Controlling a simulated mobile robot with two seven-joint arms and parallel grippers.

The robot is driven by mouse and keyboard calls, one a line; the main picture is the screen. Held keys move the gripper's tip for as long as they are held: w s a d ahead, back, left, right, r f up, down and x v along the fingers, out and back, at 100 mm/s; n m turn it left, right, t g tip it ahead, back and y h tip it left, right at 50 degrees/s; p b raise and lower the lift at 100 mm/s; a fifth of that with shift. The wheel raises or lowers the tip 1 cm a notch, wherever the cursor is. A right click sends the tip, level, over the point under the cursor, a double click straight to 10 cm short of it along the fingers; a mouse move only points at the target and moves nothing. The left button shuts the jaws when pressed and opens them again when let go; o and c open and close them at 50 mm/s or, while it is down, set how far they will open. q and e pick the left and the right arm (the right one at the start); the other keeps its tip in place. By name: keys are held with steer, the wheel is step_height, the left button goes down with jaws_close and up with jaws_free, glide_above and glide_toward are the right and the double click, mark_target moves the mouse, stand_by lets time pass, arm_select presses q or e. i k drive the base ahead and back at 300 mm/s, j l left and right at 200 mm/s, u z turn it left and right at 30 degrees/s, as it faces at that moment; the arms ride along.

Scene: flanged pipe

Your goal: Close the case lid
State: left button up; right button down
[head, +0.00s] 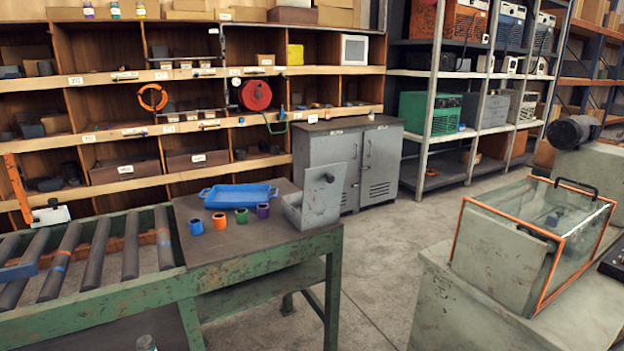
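A small grey metal case (292,212) stands at the right end of the green-legged work table. Its lid (322,196) is raised and stands open, close to upright, with a dark latch or hole near its top. The inside of the case is mostly hidden from this angle. Neither of my grippers shows in the head view.
A blue tray (238,195) and several coloured rings, including an orange one (219,220), sit left of the case on the dark table top (255,245). Rollers (97,252) run to the left. A clear-guarded machine (530,240) stands right, across open floor (385,260).

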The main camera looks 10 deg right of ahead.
mark_target(322, 185)
steer(key=i+l+u, duration=0.2)
steer(key=i, duration=0.25)
steer(key=i+l+u, duration=0.15)
steer(key=i, duration=0.3)
steer(key=i+l+u, duration=0.2)
steer(key=i, duration=0.25)
steer(key=l, duration=0.1)
